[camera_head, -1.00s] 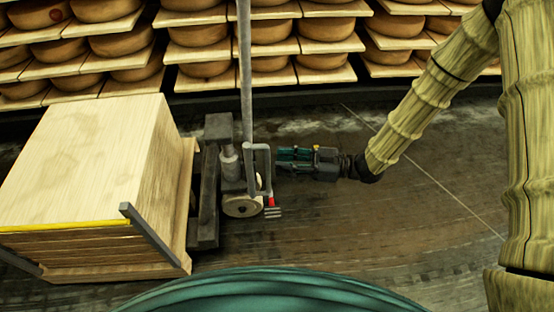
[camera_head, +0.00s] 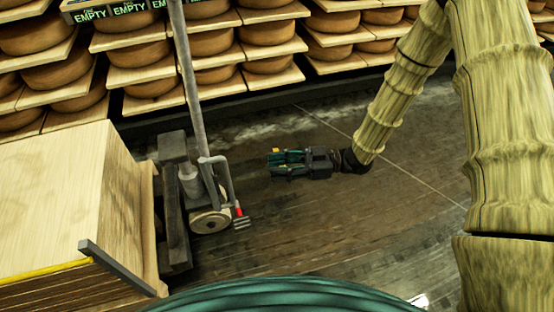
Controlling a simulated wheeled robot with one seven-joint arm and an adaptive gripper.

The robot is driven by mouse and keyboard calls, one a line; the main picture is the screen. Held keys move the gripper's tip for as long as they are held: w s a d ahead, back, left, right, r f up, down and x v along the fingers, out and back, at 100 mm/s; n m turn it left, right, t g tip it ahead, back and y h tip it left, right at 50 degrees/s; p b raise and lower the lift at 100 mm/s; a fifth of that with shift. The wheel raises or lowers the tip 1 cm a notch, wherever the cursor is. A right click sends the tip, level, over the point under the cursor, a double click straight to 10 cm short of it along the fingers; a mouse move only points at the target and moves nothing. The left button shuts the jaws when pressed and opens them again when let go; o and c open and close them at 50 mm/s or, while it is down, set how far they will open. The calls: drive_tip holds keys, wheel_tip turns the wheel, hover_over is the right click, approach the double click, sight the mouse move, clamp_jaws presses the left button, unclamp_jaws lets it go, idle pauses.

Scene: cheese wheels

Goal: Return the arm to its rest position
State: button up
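My arm comes down from the upper right in a yellowish ribbed cover. My gripper (camera_head: 272,163) is at its end, dark with teal fingers pointing left, over the dark floor in the middle of the view. Its fingers look close together, and a small yellow spot shows near the tips. I cannot tell whether they are open or shut. No held object can be made out. The gripper is to the right of the pallet truck (camera_head: 208,222), with a gap between them.
A stack of wooden boards (camera_head: 60,195) stands at left by the truck, whose upright pole and handle rise near it. Shelves of cheese wheels (camera_head: 210,42) line the back, with signs reading "EMPTY" (camera_head: 128,8) at upper left. The dark floor (camera_head: 330,230) right of the truck is clear.

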drive_tip(key=shift+f, duration=0.1)
drive_tip(key=s+d+f+m+t+h, duration=0.2)
drive_tip(key=s+f+m+h, duration=0.15)
drive_tip(key=f, duration=0.35)
drive_tip(key=s+d+f+m+t+h, duration=0.2)
drive_tip(key=f+m+h, duration=0.25)
drive_tip(key=f, duration=0.35)
drive_tip(key=s+d+f+m+t+h, duration=0.2)
drive_tip(key=d+f+m+h, duration=0.1)
drive_tip(key=f+m, duration=0.3)
drive_tip(key=s+d+f+m+g+h, duration=0.25)
drive_tip(key=s+d+h, duration=0.2)
drive_tip(key=s, duration=0.55)
drive_tip(key=s+d+f+m+g+h, duration=0.2)
drive_tip(key=s+d+f+g+h, duration=0.15)
drive_tip(key=s+d, duration=0.45)
wheel_tip(320, 180, up, 28)
drive_tip(key=s+a+y+p, duration=0.1)
drive_tip(key=s+p, duration=0.1)
drive_tip(key=p, duration=2.6)
drive_tip(key=shift+a+t, duration=0.3)
drive_tip(key=shift+w, duration=0.1)
